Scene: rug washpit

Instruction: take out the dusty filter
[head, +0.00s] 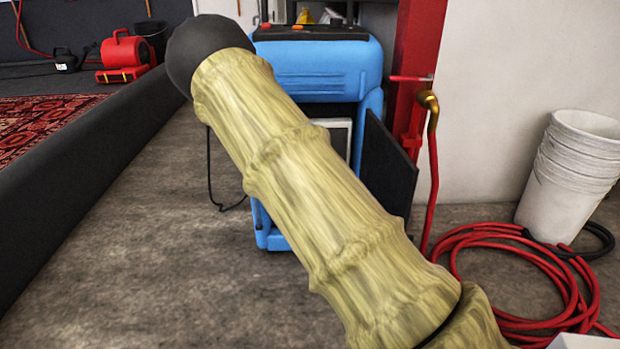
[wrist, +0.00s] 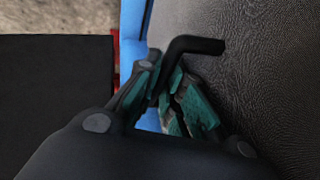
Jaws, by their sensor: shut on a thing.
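A blue machine (head: 318,70) stands open on the floor, and part of a pale-framed filter (head: 347,127) shows in its front. A dark grey, grainy face, seemingly the dusty filter (wrist: 262,70), fills the right of the wrist view. A black bent handle (wrist: 200,44) stands out in front of that face. My gripper (wrist: 168,98), with teal finger pads, is shut on this handle. In the head view my arm hides the gripper and much of the machine's front. I cannot tell how far the filter sits inside.
The machine's black door (head: 388,170) hangs open on its right and also shows in the wrist view (wrist: 55,95). A red hose (head: 520,290) lies coiled beside white buckets (head: 570,175) at right.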

